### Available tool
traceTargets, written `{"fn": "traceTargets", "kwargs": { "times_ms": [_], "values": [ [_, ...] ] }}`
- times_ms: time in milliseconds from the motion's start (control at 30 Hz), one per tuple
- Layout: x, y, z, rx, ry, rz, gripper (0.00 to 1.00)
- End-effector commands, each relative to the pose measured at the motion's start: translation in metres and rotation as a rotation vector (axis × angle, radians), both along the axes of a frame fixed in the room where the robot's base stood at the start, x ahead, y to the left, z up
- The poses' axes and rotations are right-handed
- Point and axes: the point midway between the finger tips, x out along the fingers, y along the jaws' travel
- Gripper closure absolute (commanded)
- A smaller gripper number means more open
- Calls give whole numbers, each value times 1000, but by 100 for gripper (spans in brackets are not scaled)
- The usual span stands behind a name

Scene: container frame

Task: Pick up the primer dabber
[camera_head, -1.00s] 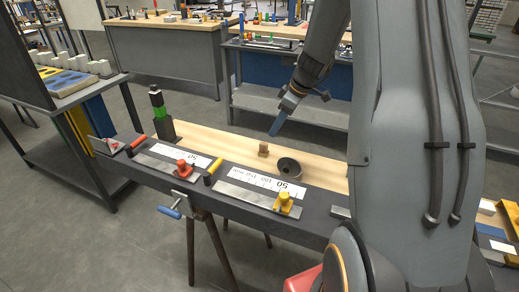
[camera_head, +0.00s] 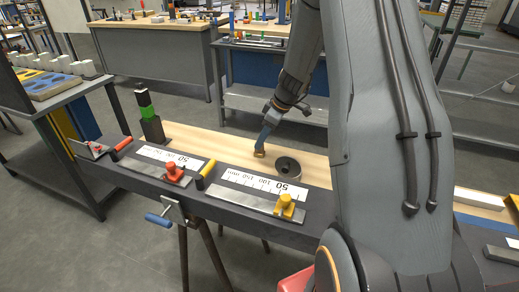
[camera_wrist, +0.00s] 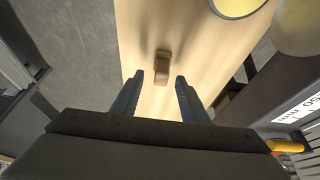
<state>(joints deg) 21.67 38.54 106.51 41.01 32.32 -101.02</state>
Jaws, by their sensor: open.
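A small brown wooden block (camera_head: 259,153), which I take to be the primer dabber, stands on the light wood strip of the bench. It also shows in the wrist view (camera_wrist: 162,68). I see clear gaps between block and fingers. In the head view my gripper (camera_head: 263,148) is right over the block and partly hides it.
A dark round pot (camera_head: 289,167) stands close to the right of the block. Rulers with a red clamp (camera_head: 173,172) and a yellow clamp (camera_head: 285,205) lie along the bench's front. The wood strip between is clear.

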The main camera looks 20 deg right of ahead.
Motion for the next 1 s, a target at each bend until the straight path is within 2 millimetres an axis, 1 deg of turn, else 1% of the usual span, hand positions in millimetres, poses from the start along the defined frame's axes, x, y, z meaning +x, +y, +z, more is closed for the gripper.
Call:
{"fn": "traceTargets", "kwargs": {
  "times_ms": [100, 267, 400, 567, 667, 700, 800, 833, 867, 1000],
  "values": [
    [1, 7, -14, 1, 4, 2, 59],
    [7, 11, -29, 1, 2, 1, 59],
    [8, 11, -33, 0, 0, 1, 59],
    [8, 11, -33, 0, 0, 1, 59],
    [8, 11, -33, 0, 0, 1, 75],
    [8, 11, -33, 0, 0, 1, 81],
    [8, 11, -33, 0, 0, 1, 97],
    [8, 11, -33, 0, 0, 1, 98],
    [8, 11, -33, 0, 0, 1, 100],
    [8, 11, -32, 0, 0, 1, 100]
  ]
}}
